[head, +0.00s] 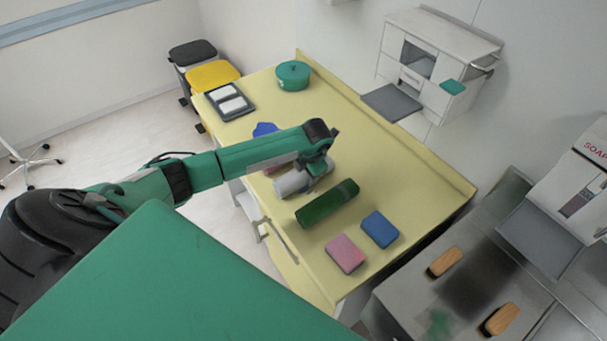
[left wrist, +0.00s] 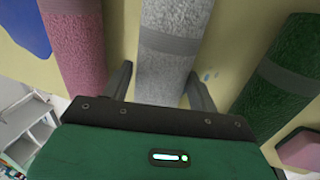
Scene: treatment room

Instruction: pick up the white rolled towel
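The white rolled towel (head: 291,184) looks light grey and lies on the yellow counter (head: 400,172). My left gripper (head: 312,172) is over it in the head view and hides part of it. In the left wrist view the towel (left wrist: 167,45) runs between the two fingers of my left gripper (left wrist: 160,85). The fingers stand apart, one on each side of it, with a small gap visible at the right finger. A pink rolled towel (left wrist: 75,45) lies to its left and a dark green rolled towel (left wrist: 280,80) to its right. My right gripper is not in view.
The green towel (head: 328,203) lies close beside the white one. Pink (head: 345,254) and blue (head: 380,229) blocks lie nearer the sink. A green pot (head: 293,75) and a dark tray (head: 230,101) stand at the far end. The counter's wall side is clear.

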